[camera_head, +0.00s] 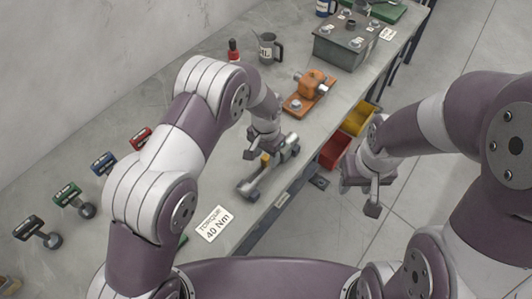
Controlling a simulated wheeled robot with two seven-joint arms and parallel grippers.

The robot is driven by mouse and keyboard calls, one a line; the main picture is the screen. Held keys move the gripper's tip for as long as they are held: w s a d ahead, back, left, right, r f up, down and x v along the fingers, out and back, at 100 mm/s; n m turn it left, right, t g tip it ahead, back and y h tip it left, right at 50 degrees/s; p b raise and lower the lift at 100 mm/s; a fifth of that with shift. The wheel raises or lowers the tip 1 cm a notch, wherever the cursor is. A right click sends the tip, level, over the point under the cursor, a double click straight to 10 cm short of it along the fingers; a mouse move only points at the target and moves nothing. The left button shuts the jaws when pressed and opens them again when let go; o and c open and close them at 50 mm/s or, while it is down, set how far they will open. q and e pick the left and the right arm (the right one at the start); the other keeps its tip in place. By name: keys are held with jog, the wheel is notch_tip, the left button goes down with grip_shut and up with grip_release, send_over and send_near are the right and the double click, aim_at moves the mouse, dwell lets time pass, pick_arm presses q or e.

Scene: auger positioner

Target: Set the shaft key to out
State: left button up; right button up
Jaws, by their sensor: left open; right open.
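A grey metal shaft-like fixture (268,176) lies on the bench near its front edge, with a small yellow part (264,160) on it. I cannot tell for sure which part is the shaft key or how it is set. My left gripper (262,152) is open, pointing down just above and beside the fixture's far end. It hides part of the fixture, and I cannot tell whether it touches. My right gripper (368,196) is open and empty, off the bench's front edge above the floor.
An orange device (312,84) on an orange plate and a grey-green box (344,46) stand farther back. A mug (268,46) and several coloured-handled tools line the wall side. A torque card (214,225) lies near the front. Red (335,150) and yellow (359,118) bins hang below the edge.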

pick_arm(q)
jog(key=shift+a+f, duration=0.1)
jog(key=shift+f, duration=0.75)
